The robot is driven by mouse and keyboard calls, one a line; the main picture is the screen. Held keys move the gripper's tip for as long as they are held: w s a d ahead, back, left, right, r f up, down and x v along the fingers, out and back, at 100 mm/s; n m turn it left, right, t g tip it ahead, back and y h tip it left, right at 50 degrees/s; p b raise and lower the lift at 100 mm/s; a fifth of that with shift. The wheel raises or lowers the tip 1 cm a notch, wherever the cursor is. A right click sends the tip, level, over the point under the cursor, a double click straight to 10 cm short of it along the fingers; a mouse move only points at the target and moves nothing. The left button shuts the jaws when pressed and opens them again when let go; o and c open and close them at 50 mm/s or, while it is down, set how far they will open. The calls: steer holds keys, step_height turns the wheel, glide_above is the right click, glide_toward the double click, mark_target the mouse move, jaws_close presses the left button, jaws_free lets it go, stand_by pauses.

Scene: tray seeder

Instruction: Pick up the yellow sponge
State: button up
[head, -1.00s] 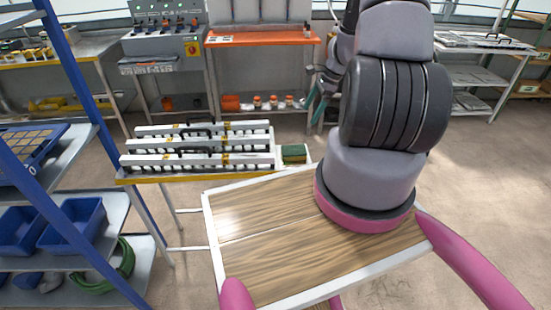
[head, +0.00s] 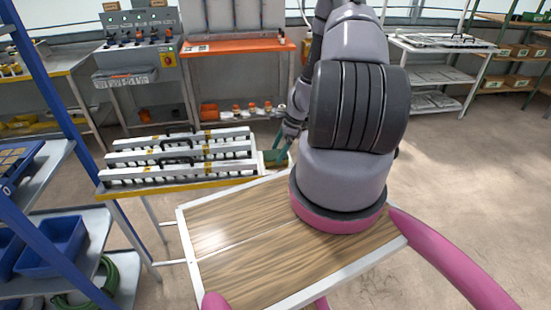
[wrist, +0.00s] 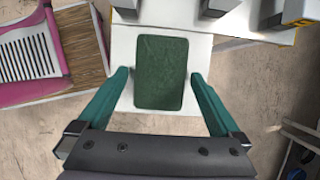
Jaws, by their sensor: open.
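The sponge shows a dark green top face in the wrist view (wrist: 161,72); no yellow is visible on it there. It lies flat on a white surface (wrist: 122,45) beside the seeder bars. In the head view the sponge (head: 274,158) is a small green patch, partly hidden by my gripper (head: 280,148). My gripper, with teal fingers, is open in the wrist view (wrist: 160,76). One finger is on each side of the sponge's near part, with gaps showing on both sides. I cannot tell the fingers' height above the surface.
White seeder bars (head: 180,156) stand close left of the sponge in the head view; in the wrist view their ends (wrist: 215,8) are at the top. A blue-framed shelf with blue bins (head: 65,242) stands at left. An orange-topped bench (head: 237,46) is behind. Floor at right is clear.

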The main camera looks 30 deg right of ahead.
mark_target(277, 154)
steer(key=shift+w+a+f, duration=0.1)
steer(key=shift+a+f, duration=0.1)
steer(key=shift+f, duration=0.4)
steer(key=shift+f, duration=0.25)
steer(key=c, duration=1.3)
step_height(277, 154, up, 11)
steer(key=shift+f, duration=0.2)
